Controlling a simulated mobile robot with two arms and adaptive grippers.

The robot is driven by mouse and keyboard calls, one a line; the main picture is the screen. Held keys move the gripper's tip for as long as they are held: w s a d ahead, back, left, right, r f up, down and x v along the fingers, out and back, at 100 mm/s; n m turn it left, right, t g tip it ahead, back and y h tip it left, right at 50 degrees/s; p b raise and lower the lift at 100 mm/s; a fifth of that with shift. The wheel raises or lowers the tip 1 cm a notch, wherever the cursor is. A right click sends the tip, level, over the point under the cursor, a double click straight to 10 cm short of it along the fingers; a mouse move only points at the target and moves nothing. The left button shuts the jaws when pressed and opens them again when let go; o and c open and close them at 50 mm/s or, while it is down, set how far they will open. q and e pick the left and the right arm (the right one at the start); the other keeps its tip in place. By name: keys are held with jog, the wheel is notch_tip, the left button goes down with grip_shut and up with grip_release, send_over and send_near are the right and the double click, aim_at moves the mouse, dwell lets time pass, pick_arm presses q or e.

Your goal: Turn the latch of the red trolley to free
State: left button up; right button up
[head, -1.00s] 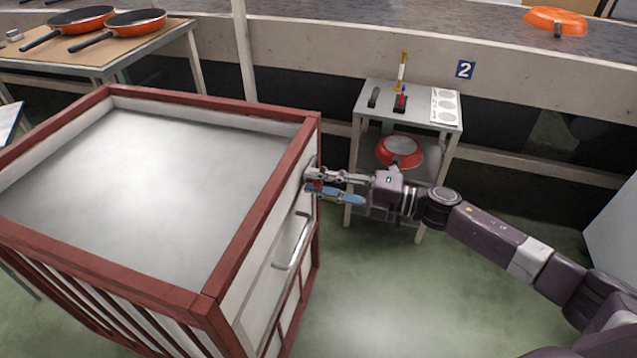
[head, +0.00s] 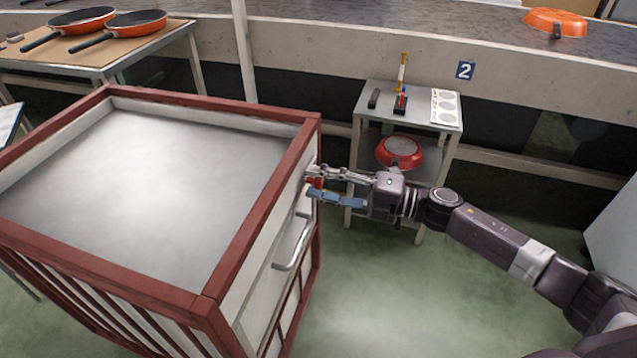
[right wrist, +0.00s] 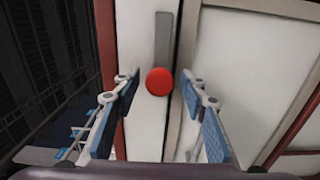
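The red trolley (head: 262,212) stands at left, with red frame bars, pale panels and a flat grey top. Its latch is on the side facing my right arm: a grey bar (right wrist: 163,40) with a round red knob (right wrist: 160,82) at one end. In the right wrist view the bar runs up from the knob. The knob also shows small in the head view (head: 316,183). My right gripper (head: 325,184) is open at the latch, its blue-padded fingers apart on either side of the knob (right wrist: 163,122). A gap shows on both sides. My left gripper is not in view.
A metal handle (head: 293,243) sticks out of the trolley below the latch. A small stand (head: 413,92) with a red pan (head: 400,151) on its lower shelf is behind my right gripper. A conveyor (head: 350,45) runs along the back.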

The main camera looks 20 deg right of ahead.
jog(key=v, duration=1.2)
jog(key=shift+a, duration=0.1)
